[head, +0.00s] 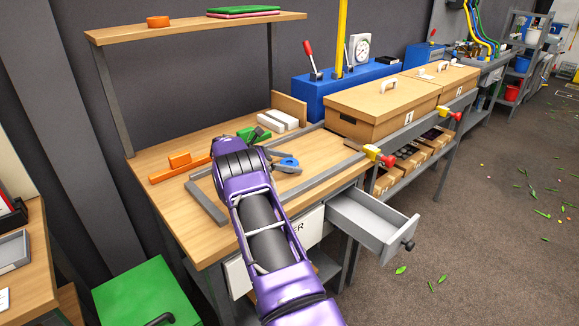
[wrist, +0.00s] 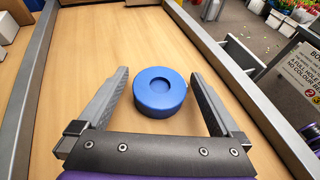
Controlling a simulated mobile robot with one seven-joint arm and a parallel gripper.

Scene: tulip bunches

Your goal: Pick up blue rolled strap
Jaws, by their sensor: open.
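The blue rolled strap (wrist: 160,100) is a thick, round blue coil with a dip in its middle, lying flat on the wooden bench top. In the wrist view my gripper (wrist: 159,80) is open, with one grey finger on each side of the strap and a visible gap on both sides. In the head view the strap (head: 289,161) is a small blue patch, partly hidden by my gripper (head: 281,163), which is low over the bench.
A grey metal frame (head: 322,185) edges the work area. White blocks (head: 278,120), green parts (head: 250,133) and an orange piece (head: 180,164) lie behind and left. A grey drawer (head: 372,222) stands open at the front right. Bench wood around the strap is bare.

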